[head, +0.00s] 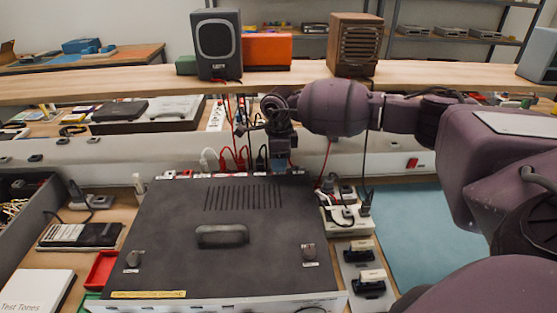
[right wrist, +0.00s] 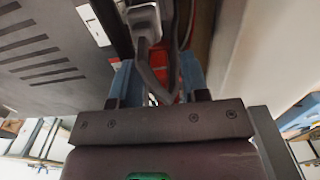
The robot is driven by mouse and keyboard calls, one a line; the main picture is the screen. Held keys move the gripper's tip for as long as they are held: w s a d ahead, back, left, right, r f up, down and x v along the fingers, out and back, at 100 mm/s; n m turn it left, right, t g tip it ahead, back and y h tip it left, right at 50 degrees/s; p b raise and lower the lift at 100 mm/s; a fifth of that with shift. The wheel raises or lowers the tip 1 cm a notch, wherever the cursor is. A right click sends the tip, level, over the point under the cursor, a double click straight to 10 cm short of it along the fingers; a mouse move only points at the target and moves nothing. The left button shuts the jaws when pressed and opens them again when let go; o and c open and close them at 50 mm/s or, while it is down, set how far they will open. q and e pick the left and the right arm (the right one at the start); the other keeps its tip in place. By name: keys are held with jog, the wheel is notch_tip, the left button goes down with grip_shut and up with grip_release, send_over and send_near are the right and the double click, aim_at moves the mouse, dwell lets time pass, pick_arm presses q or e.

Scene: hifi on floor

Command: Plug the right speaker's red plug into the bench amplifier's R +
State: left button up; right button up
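The black bench amplifier (head: 170,240) lies flat, its rear edge away from me. Along that edge stand a white plug (head: 208,158), red plugs (head: 242,158) and a black plug (head: 261,160) with cables. My right gripper (head: 279,165) points down at the rear edge, right of these plugs. In the right wrist view its blue fingers (right wrist: 157,80) stand apart. A red part (right wrist: 160,62) and dark cable loops lie between or behind them; contact is unclear. Port labels are unreadable. The grey speaker (head: 217,45) and wooden speaker (head: 355,45) stand on the shelf. My left gripper is out of view.
A white power strip (head: 347,218) with black plugs stands right of the amplifier. Cables hang from the shelf (head: 130,82) behind it. A blue mat (head: 410,225) on the right is partly clear.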

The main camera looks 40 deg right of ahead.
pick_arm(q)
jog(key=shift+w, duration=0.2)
pick_arm(e)
jog(key=shift+o, duration=0.2)
jog(key=shift+r, duration=0.1)
notch_tip(320, 180, up, 3)
notch_tip(320, 180, up, 7)
jog(key=shift+f, duration=0.15)
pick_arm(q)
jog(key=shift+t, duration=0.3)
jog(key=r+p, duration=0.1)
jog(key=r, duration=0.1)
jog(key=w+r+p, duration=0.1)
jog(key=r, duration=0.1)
pick_arm(e)
notch_tip(320, 180, up, 6)
jog(key=shift+f, duration=0.1)
pick_arm(q)
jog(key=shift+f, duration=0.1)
jog(key=shift+p, duration=0.3)
